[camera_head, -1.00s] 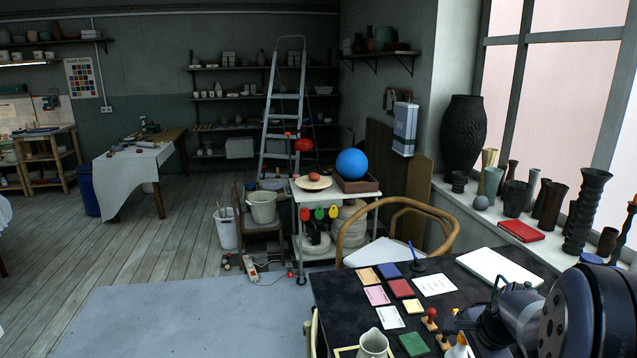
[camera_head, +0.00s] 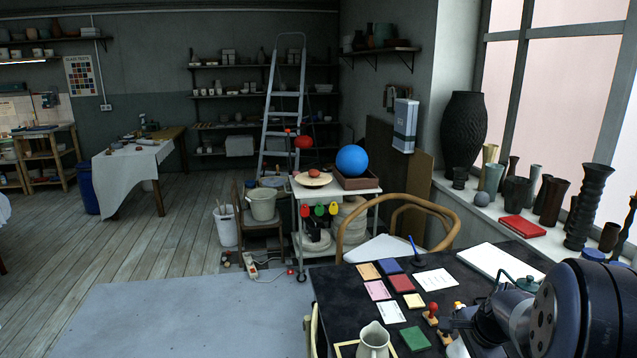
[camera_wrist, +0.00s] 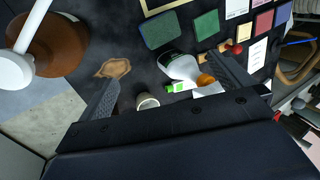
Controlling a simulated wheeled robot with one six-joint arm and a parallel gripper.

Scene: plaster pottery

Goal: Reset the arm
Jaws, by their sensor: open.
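My gripper (camera_wrist: 160,70) is open in the wrist view, its two dark fingers spread wide above the black tabletop, with nothing held between them. A white object (camera_wrist: 178,66) with an orange tip (camera_wrist: 205,80) close by shows below, between the fingers and near the right one. My arm (camera_head: 545,315) reaches in from the lower right of the head view, over the right part of the black table (camera_head: 340,300). The fingers are not clear in that view.
Green pad (camera_head: 415,338), red-handled stamp (camera_head: 430,313), cards and a pale jug (camera_head: 373,340) lie or stand on the table. A small cup (camera_wrist: 147,101) and a brown round thing (camera_wrist: 60,45) show in the wrist view. A chair (camera_head: 400,205) and the vase-lined sill (camera_head: 500,215) border the table.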

